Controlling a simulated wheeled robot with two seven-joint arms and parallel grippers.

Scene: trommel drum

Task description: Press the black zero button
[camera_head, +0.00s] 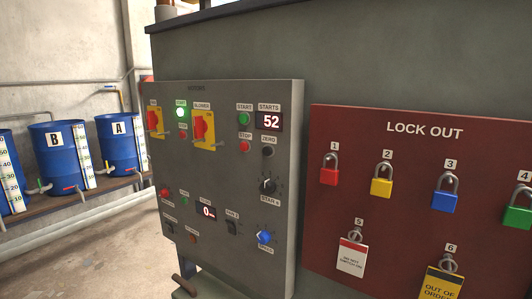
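The black zero button (267,152) is on the grey control panel (225,262), just under the label ZERO. It sits below the STARTS display (269,121), which reads 52, and above a black rotary knob (267,186). Whether the button is pressed in cannot be told at this size. Nothing covers it. Neither of my grippers is in the head view.
A red lock out board (430,242) with several coloured padlocks stands right of the panel. Green and red buttons, yellow-and-red switches (203,127) and a blue knob (264,237) surround the zero button. Blue drums (60,155) stand at left. The floor at lower left is clear.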

